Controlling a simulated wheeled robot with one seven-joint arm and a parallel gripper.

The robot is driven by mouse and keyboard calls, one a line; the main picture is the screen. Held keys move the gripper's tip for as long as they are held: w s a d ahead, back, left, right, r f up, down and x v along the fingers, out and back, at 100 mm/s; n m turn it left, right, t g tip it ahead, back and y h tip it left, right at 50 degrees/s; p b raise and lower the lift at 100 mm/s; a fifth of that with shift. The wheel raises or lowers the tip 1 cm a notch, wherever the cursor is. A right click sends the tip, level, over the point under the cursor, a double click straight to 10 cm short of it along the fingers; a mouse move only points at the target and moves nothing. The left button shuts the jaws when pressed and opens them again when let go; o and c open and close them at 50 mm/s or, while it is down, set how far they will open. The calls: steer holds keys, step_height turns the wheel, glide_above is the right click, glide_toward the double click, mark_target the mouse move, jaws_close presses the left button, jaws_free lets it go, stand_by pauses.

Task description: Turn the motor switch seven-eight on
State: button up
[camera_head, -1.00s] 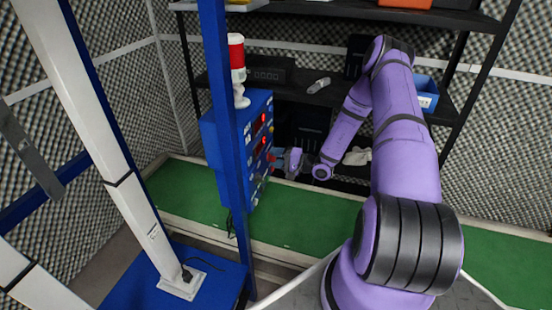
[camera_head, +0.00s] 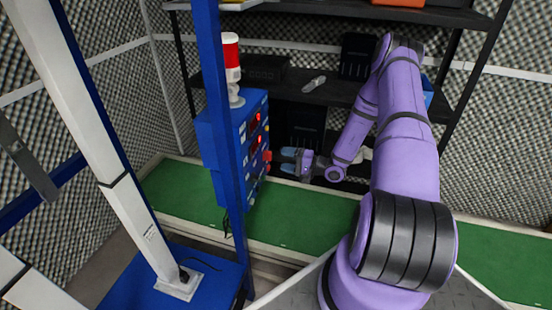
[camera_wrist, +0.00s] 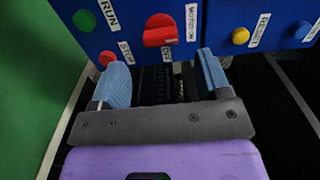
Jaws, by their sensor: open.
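The blue control box (camera_head: 242,135) stands at left centre in the head view, partly hidden by a blue post. Its face fills the top of the wrist view. A red switch knob (camera_wrist: 160,30) with a label starting "MOTOR" beside it sticks out from the face; its number is not readable. The red knob (camera_head: 267,156) also shows in the head view. My gripper (camera_wrist: 165,72) is open, its light blue fingers apart, with the knob ahead of the gap between them. In the head view my gripper (camera_head: 286,161) is just right of the knob, apparently not touching it.
In the wrist view a green RUN button (camera_wrist: 84,20) and red STOP button (camera_wrist: 107,58) are left of the knob. A yellow RESET button (camera_wrist: 240,36) and a blue button (camera_wrist: 302,30) are right. A dark shelf (camera_head: 330,92) stands behind; a green surface (camera_head: 310,215) lies below.

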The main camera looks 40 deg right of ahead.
steer(key=shift+v, duration=2.5)
steer(key=s+a+r+n+g, duration=0.2)
steer(key=a+r+n+g, duration=0.45)
steer(key=r, duration=0.75)
steer(key=s+a+r+n+g, duration=0.3)
steer(key=a+r+g, duration=0.4)
steer(key=a+r, duration=0.5)
steer(key=s+a+r+t+h, duration=0.1)
steer(key=s+r+t+h, duration=0.1)
steer(key=s+r+h, duration=0.3)
steer(key=s+a+r+t+h, duration=0.2)
steer(key=s+r+h, duration=0.4)
steer(key=s+r, duration=0.8)
steer(key=shift+s+r+n+t, duration=0.3)
steer(key=shift+s+n+t, duration=0.05)
steer(key=shift+s, duration=0.75)
